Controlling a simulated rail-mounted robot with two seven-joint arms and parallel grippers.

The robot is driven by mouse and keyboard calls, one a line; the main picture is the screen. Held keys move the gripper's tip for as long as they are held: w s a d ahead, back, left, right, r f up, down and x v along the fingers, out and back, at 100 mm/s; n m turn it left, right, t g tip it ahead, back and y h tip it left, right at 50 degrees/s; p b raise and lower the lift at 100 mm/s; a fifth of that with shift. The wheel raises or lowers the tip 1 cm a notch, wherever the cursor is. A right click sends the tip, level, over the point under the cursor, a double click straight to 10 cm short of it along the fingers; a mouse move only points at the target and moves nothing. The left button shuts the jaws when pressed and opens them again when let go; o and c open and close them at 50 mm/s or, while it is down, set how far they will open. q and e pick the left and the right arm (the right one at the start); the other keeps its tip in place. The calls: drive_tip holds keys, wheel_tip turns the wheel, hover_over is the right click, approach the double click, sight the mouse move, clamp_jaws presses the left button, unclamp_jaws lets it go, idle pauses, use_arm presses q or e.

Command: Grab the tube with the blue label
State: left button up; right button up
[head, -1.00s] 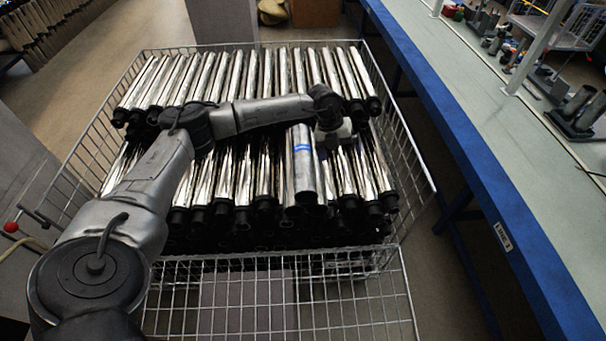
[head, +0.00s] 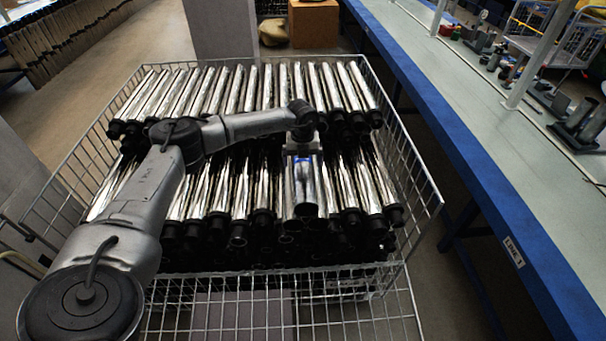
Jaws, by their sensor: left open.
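The tube with the blue label (head: 305,192) lies on top of the front row of silver tubes, its open end facing the front. Its blue label shows just below my gripper. My left gripper (head: 303,154) is over the upper part of this tube, at the label, with its jaws open. The fingers seem to stand on either side of the tube, but contact is not clear. The gripper's wrist hides the tube's far end. My right gripper is not in view.
A wire basket (head: 424,192) holds two rows of silver tubes with black ends (head: 225,92). Its front mesh panel (head: 300,318) is folded down. A long blue-edged workbench (head: 470,150) runs along the right. A cardboard box (head: 314,24) stands behind.

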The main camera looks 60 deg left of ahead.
sight(303, 164)
use_arm(q)
drive_tip(key=shift+d+f+b, duration=0.15)
drive_tip(key=shift+f+b, duration=0.7)
drive_tip(key=shift+f, duration=1.85)
drive_tip(key=shift+c, duration=0.2)
drive_tip(key=c, duration=1)
drive_tip(key=shift+r, duration=0.1)
drive_tip(key=shift+c, duration=1.1)
